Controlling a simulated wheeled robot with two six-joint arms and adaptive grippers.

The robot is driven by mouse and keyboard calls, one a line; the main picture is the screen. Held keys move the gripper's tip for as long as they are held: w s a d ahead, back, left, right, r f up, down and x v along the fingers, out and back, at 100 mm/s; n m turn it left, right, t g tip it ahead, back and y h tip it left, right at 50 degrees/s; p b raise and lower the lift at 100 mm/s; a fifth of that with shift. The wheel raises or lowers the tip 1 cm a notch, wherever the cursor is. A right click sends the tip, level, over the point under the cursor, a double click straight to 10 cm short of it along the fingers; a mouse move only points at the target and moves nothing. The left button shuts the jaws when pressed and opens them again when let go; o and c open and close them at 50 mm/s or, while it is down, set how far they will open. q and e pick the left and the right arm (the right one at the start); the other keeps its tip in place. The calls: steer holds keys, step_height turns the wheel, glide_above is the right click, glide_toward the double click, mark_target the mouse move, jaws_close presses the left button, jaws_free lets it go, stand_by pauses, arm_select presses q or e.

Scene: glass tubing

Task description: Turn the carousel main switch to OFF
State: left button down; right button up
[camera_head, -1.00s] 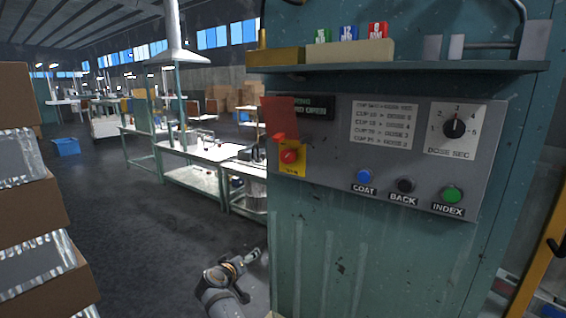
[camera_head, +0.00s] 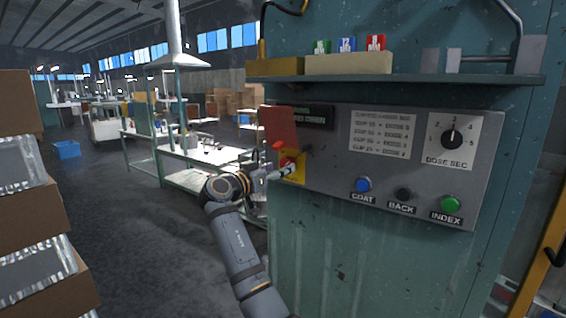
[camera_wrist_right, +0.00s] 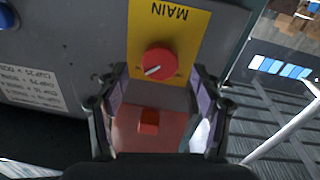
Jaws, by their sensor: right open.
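The main switch is a red round knob (camera_wrist_right: 159,63) on a yellow plate (camera_wrist_right: 185,28) labelled MAIN, upside down in the right wrist view. A white mark on the knob points to its lower left there. In the head view the yellow plate (camera_head: 299,171) is at the panel's left end, its knob partly hidden by my right gripper (camera_head: 286,170). In the wrist view my right gripper (camera_wrist_right: 158,98) is open, its fingers apart on either side just short of the knob, with nothing held. My left gripper is not in view.
A red flap (camera_head: 281,126) with a small red block (camera_wrist_right: 149,121) is beside the switch. The grey panel (camera_head: 325,172) also has a blue button (camera_head: 363,184), black button (camera_head: 403,194), green button (camera_head: 450,203) and dose dial (camera_head: 451,139). A shelf (camera_head: 400,78) juts out above.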

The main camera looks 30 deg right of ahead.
mark_target(288, 164)
steer(key=shift+x, duration=1.35)
steer(key=c, duration=1.2)
